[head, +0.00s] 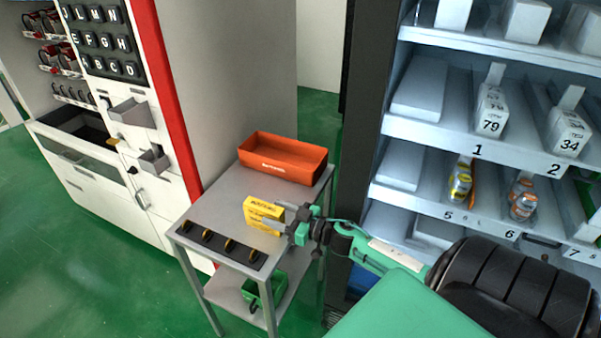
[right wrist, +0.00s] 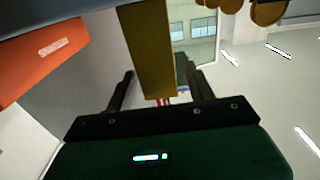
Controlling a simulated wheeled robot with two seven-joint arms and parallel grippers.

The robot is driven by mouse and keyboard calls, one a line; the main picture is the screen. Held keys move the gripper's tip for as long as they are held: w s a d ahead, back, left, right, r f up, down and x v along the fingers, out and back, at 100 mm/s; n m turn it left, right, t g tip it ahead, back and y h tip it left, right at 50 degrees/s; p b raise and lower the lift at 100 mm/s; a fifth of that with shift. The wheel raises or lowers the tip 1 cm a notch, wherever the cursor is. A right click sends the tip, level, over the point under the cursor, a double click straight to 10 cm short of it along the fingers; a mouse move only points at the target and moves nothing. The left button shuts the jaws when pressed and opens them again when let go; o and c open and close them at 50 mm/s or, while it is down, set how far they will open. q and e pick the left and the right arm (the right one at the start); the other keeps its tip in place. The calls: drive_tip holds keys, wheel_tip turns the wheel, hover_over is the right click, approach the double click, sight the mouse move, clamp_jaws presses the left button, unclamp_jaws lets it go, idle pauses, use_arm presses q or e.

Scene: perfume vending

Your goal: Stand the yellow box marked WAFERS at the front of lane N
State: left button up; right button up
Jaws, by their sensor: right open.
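The yellow box (head: 262,213) stands upright on the grey cart's top, with small dark lettering too small to read surely. My right gripper (head: 270,222) is at the box from the right, its fingers apart on either side of it. In the right wrist view the yellow box (right wrist: 148,50) reaches in between the open fingers of the gripper (right wrist: 158,84), with gaps visible on both sides. The vending machine at the left has a letter keypad (head: 104,41) that includes N. I cannot tell which lane is lane N. My left gripper is not in view.
An orange bin (head: 282,158) sits on the cart (head: 213,208) behind the box. A dark strip with several brownish-gold pieces (head: 219,244) lies along its front. A green basket (head: 264,290) is on the lower shelf. A numbered shelf unit (head: 436,131) stands right.

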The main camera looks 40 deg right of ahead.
drive_tip(key=v, duration=0.6)
drive_tip(key=shift+s+d+b, duration=0.1)
drive_tip(key=shift+s+b, duration=0.05)
drive_tip(key=shift+b, duration=0.25)
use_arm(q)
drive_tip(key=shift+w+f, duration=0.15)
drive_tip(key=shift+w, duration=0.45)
use_arm(e)
drive_tip(key=shift+v, duration=0.85)
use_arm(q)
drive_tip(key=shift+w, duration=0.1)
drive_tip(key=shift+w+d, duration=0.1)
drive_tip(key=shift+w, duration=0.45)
